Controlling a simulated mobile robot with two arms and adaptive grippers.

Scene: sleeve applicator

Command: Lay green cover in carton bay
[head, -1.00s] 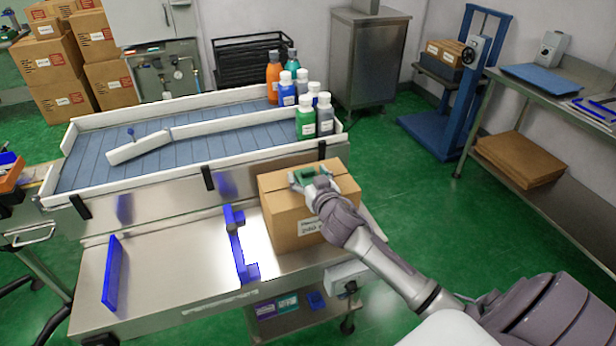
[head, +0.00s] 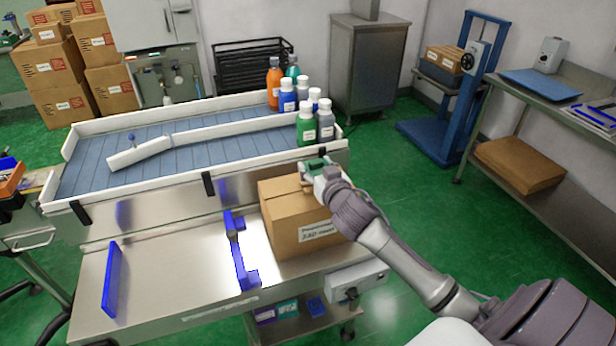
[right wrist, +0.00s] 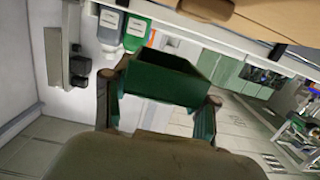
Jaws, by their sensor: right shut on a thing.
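My right gripper (head: 313,171) is shut on a green cover, a dark green box-like piece in the right wrist view (right wrist: 165,80). In the head view only a little green shows at the fingers, by the far right top edge of a brown carton (head: 292,212). Whether the cover touches the carton cannot be told. The carton stands upright on the steel bench (head: 175,262), right of a blue bracket (head: 238,252). No part clearly identifiable as the carton bay shows. My left gripper is out of view.
A conveyor (head: 95,172) with white rails lies behind the bench. Several bottles, among them a green one (head: 306,128), stand at its right end, close behind my right gripper. A blue upright plate (head: 113,278) stands on the bench's left. Open green floor lies to the right.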

